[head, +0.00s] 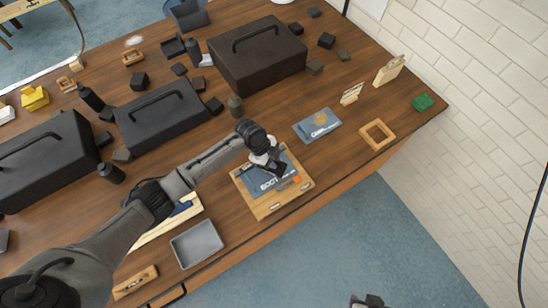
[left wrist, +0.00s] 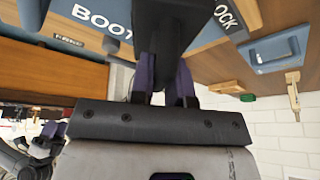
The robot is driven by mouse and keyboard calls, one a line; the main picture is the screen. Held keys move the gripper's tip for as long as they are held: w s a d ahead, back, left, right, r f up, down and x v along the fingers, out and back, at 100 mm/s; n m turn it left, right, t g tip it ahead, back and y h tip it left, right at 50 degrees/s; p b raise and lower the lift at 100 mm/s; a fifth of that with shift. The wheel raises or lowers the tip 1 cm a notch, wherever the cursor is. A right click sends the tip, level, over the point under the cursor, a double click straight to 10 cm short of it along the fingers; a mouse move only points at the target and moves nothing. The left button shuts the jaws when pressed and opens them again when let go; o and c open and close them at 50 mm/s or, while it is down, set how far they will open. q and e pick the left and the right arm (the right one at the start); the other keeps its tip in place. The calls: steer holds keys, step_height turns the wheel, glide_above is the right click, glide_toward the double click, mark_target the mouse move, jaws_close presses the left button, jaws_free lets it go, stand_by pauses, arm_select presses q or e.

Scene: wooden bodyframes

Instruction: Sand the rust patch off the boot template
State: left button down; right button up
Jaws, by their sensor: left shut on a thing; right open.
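The boot template (head: 258,184) is a blue-grey plate marked BOOT, lying on a light wooden board (head: 268,208) near the table's front edge. An orange-brown patch (head: 289,184) shows on its right side. My left gripper (head: 268,164) is over the template, shut on a dark block. In the left wrist view, the dark block (left wrist: 165,30) stands between the purple finger pads, and the template (left wrist: 85,12) shows beyond it. Whether the block touches the template is hidden. My right gripper (head: 370,300) is at the bottom edge, off the table, open and apart from everything.
A grey tray (head: 197,244) lies to the left. Large black boxes (head: 258,60) and small dark blocks crowd the back.

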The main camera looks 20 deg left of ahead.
arm_select(q)
steer(key=shift+s+a, duration=0.25)
steer(key=shift+s, duration=0.1)
step_height(320, 180, up, 4)
steer(key=p, duration=0.3)
steer(key=shift+r, duration=0.15)
steer(key=shift+s+r+p, duration=0.1)
steer(key=shift+r+p, duration=0.6)
steer(key=shift+p, duration=0.2)
step_height(320, 180, up, 2)
steer(key=shift+r+p, duration=0.25)
steer(key=shift+p, duration=0.9)
